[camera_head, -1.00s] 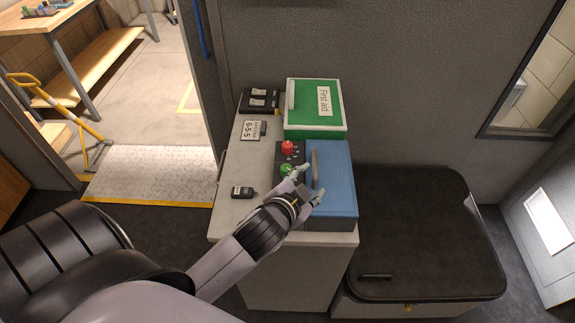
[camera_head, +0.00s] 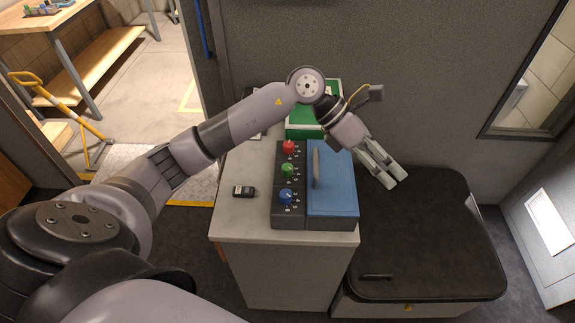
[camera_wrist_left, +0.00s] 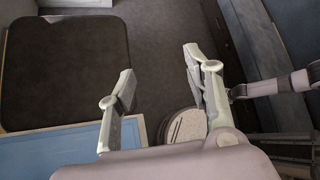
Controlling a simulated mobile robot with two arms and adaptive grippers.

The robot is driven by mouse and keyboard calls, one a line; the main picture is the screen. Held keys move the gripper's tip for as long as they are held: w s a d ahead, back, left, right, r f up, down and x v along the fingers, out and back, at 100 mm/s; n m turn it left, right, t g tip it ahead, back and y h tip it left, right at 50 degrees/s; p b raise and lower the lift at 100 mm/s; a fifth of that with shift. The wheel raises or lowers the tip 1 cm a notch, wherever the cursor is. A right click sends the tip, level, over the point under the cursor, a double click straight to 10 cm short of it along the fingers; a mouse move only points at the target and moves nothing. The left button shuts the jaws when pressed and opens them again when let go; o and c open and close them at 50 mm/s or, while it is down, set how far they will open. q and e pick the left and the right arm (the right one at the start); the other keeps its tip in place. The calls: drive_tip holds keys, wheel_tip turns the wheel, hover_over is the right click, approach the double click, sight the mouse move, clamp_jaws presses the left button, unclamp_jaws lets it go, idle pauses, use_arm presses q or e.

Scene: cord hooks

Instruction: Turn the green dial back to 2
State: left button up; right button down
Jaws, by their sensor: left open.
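The green dial (camera_head: 287,170) sits on a dark panel (camera_head: 281,216) along the left side of a blue-lidded box on the grey cabinet. It is the middle one, between a red dial (camera_head: 288,147) behind it and a blue dial (camera_head: 286,196) in front. The number it points to is too small to read. My left gripper (camera_head: 392,184) is open and empty, above and to the right of the box, well away from the dials. The left wrist view shows its two fingers apart (camera_wrist_left: 160,90). My right gripper is not in view.
The blue lid (camera_head: 335,190) carries a grey upright handle (camera_head: 316,168). A green first aid box (camera_head: 306,131) stands behind, partly hidden by my arm. A small black device (camera_head: 244,191) lies on the cabinet top (camera_head: 240,222). A dark-topped low bench (camera_head: 430,240) is at right.

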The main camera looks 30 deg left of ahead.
use_arm(q)
drive_tip(key=w+a+f+y, duration=0.2)
drive_tip(key=a+y, duration=0.4)
drive_tip(key=a, duration=0.6)
drive_tip(key=n+g+y, duration=0.1)
drive_tip(key=g+y, duration=0.1)
drive_tip(key=y, duration=0.3)
approach(287, 167)
wheel_tip(287, 167, down, 10)
drive_tip(key=p, duration=0.3)
drive_tip(key=shift+s+a+r, duration=0.1)
drive_tip(key=shift+s+a, duration=0.05)
clamp_jaws()
